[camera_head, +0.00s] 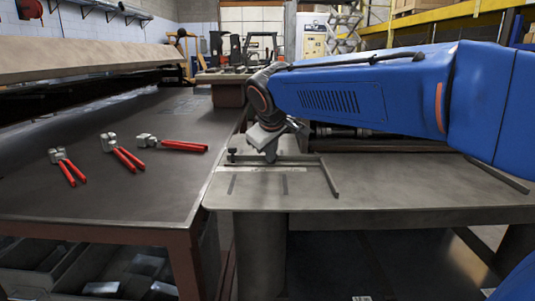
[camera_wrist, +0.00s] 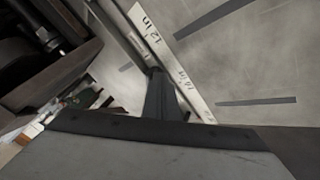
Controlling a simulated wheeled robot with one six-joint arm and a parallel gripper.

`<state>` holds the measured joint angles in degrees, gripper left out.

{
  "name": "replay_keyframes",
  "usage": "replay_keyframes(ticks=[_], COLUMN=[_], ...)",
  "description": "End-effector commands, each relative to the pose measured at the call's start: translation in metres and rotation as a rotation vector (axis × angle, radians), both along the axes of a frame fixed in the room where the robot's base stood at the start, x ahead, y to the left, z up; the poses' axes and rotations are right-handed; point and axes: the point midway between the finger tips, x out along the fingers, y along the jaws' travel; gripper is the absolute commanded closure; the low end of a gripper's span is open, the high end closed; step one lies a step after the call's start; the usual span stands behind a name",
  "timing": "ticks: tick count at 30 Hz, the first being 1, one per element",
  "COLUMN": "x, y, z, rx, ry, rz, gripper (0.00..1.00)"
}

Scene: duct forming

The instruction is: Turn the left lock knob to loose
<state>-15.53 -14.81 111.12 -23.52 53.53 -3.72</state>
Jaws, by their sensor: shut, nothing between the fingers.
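My gripper (camera_head: 271,157) points down at the near metal table, just above a dark bar fence (camera_head: 300,157). Its fingers are together and empty. A small dark upright piece (camera_head: 232,153) at the bar's left end looks like the left lock knob; my gripper is to its right and apart from it. Whether the knob is tight or loose is too small to tell. In the wrist view my closed fingers (camera_wrist: 157,78) show dark beside a pale scale strip (camera_wrist: 180,75) marked in inches. No knob can be made out clearly there.
Several red-handled tools (camera_head: 184,146) lie on the lower bench (camera_head: 100,200) at left. A long beam (camera_head: 80,60) overhangs that bench.

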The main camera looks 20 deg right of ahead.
Motion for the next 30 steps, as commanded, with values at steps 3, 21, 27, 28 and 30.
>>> replay_keyframes(ticks=[3,21,27,28,30], x=[-0.001,-0.003,-0.002,-0.002,-0.001], y=[-0.004,-0.012,-0.015,-0.015,-0.016], z=[0.001,0.000,0.000,0.000,0.000], rx=[0.002,-0.001,-0.002,-0.002,-0.002], ry=[-0.001,0.001,0.000,0.000,0.000], rz=[0.062,0.148,0.148,0.148,0.148], gripper=[1.00,1.00,1.00,1.00,1.00])
